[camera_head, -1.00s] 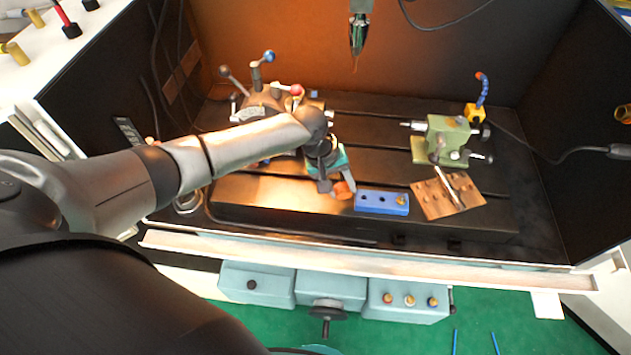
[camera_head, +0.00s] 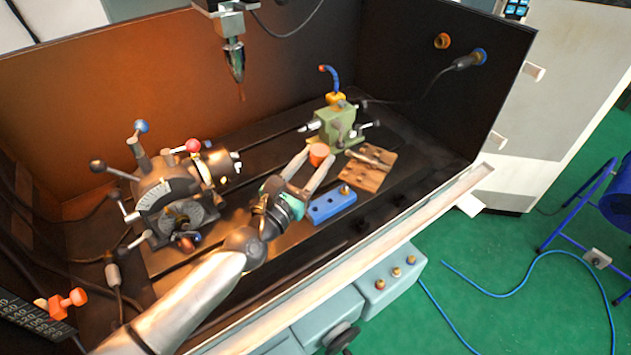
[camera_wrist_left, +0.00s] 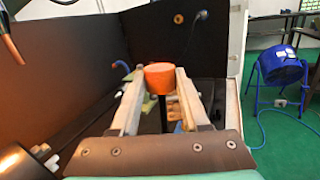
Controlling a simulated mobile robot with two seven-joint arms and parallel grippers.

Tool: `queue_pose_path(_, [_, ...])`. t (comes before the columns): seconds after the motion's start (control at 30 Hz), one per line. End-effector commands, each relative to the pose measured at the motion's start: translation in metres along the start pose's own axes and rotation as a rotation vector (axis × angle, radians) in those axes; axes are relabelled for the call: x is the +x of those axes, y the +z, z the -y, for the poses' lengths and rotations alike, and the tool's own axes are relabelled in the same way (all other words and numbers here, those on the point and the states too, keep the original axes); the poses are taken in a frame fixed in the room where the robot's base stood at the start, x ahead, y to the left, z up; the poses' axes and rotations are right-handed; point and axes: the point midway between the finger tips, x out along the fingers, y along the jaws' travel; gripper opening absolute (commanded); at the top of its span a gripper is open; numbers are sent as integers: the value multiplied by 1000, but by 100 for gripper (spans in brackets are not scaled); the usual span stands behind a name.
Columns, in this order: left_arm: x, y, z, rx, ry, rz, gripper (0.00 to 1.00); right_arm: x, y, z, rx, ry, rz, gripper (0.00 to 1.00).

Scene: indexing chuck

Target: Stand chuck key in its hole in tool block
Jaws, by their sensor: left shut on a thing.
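My left gripper (camera_head: 318,162) is shut on the chuck key, whose orange head (camera_head: 318,152) sits between the fingertips. In the left wrist view the orange head (camera_wrist_left: 159,76) is between the two fingers and a dark shaft (camera_wrist_left: 163,112) hangs below it, roughly upright. The shaft's lower end is hidden. The blue tool block (camera_head: 325,212) lies to the right of and below the fingers in the head view. It has dark holes on top and a small brass piece (camera_head: 344,189) at its far end. The key appears apart from the block. My right gripper is not in view.
A wooden board (camera_head: 362,176) with a metal tool lies right of the block. A green tailstock (camera_head: 338,125) stands behind the key. The indexing head (camera_head: 170,190) with lever knobs stands at left. A spindle (camera_head: 236,62) hangs above. The enclosure's front rail (camera_head: 400,228) runs along the near side.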

Motion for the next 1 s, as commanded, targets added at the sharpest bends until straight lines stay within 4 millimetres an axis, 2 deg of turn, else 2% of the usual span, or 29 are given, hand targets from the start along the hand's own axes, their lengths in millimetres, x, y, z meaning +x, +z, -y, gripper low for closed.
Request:
queue_pose_path(0.17, [-2, 6, -6, -85, 51, 43, 0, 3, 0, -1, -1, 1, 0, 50])
queue_pose_path(0.57, [-2, 5, -6, -87, 53, 45, 0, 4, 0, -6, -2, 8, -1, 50])
queue_pose_path(0.77, [-2, -4, -6, -85, 52, 45, 0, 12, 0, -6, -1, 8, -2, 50])
queue_pose_path(1.0, [-4, -25, -4, -85, 52, 45, 0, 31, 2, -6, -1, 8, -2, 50])
